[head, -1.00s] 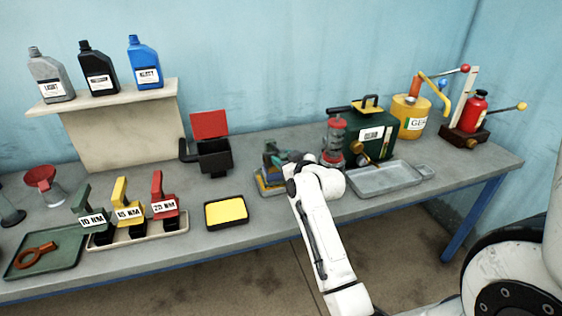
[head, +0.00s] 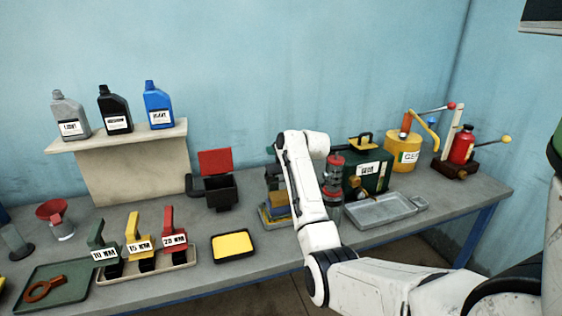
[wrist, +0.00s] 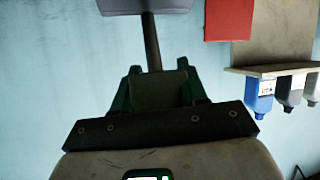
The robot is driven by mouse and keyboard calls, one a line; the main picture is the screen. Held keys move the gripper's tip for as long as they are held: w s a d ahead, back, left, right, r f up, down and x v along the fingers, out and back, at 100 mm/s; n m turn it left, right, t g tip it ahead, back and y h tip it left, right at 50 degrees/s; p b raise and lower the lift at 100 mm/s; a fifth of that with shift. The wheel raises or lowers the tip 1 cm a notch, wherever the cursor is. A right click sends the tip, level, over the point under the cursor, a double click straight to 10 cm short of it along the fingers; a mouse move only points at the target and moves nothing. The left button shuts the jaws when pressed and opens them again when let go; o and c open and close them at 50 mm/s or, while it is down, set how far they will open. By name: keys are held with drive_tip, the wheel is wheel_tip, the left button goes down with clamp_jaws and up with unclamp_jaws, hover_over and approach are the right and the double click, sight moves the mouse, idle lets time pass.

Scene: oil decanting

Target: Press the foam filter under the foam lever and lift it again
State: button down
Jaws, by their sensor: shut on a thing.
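My gripper (wrist: 162,90) has its dark green fingers closed around an olive-dark block, which I take for the grip of the foam lever. A dark rod (wrist: 149,42) runs from the grip to a greyish block (wrist: 145,6) at the top edge of the wrist view, which is upside down. In the head view my wrist largely hides the gripper, above the small blue and yellow stand (head: 276,214) on the bench. The foam filter is not clearly seen; my arm covers part of this stand.
Left of the stand are a yellow pad in a black tray (head: 233,246) and a black box with a red lid (head: 216,163). A red-capped cylinder (head: 335,175) and a metal tray (head: 380,211) are close on the right. Bottles (head: 115,112) stand on a shelf behind.

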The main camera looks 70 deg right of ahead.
drive_tip(key=shift+w+d+r+g+y, duration=0.2)
drive_tip(key=shift+w+d+g+y, duration=0.15)
drive_tip(key=shift+w+d, duration=0.3)
drive_tip(key=shift+w+d+r, duration=0.15)
drive_tip(key=shift+w+d, duration=0.2)
drive_tip(key=shift+d, duration=0.3)
drive_tip(key=shift+s+d+f+b, duration=0.15)
drive_tip(key=shift+f+b, duration=0.15)
idle(1.4)
drive_tip(key=c, duration=0.9)
unclamp_jaws()
drive_tip(key=shift+d, duration=0.1)
drive_tip(key=shift+o, duration=1.3)
drive_tip(key=shift+r, duration=0.15)
drive_tip(key=shift+w+r, duration=0.1)
drive_tip(key=shift+w, duration=0.1)
drive_tip(key=b+v, duration=0.1)
drive_tip(key=v, duration=0.9)
drive_tip(key=shift+s+a+r, duration=0.15)
drive_tip(key=shift+s+a, duration=0.1)
drive_tip(key=shift+s, duration=0.05)
drive_tip(key=shift+b, duration=0.3)
drive_tip(key=shift+c, duration=0.4)
